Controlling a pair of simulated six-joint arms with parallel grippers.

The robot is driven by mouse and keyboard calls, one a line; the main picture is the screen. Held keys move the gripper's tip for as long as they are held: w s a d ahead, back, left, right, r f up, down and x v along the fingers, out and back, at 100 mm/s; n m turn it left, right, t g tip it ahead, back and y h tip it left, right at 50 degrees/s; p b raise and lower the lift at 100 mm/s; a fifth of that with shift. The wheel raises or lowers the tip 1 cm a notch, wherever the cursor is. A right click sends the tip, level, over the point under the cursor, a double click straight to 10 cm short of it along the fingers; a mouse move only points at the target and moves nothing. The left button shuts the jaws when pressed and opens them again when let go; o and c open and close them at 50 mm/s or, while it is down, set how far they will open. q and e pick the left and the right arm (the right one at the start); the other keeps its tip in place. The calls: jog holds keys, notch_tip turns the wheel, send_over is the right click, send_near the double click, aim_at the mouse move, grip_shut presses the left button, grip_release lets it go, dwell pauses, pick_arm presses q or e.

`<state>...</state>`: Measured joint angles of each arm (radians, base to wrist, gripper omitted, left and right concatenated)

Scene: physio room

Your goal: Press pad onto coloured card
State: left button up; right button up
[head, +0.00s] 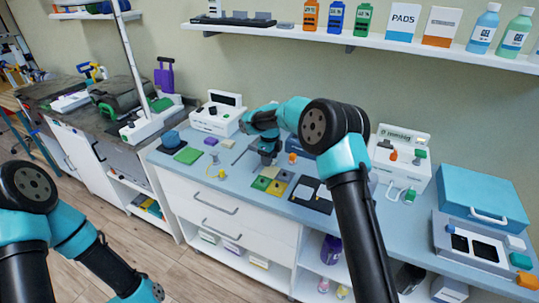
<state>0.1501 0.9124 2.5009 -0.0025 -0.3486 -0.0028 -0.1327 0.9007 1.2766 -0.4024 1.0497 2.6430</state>
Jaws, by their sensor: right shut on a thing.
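The coloured card (270,182) lies flat on the blue-grey counter top, with yellow, green and dark squares. My right gripper (266,163) points down just above the card's far edge. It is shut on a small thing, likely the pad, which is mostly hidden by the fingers. I cannot tell whether it touches the card. My left arm is at the lower left, and its gripper is outside the picture.
A black tray (311,194) lies right of the card. A green mat (187,155) and a blue round thing (172,139) are at left. White devices (401,155) stand at the back; a blue case (482,196) is at right.

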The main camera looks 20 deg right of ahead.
aim_at(269, 171)
jog(key=shift+f, duration=1.8)
jog(key=shift+f, duration=0.75)
dwell(2.5)
jog(key=shift+r, duration=0.15)
dwell(1.9)
jog(key=o, duration=0.8)
jog(key=shift+o, duration=0.2)
jog(key=shift+r, duration=0.15)
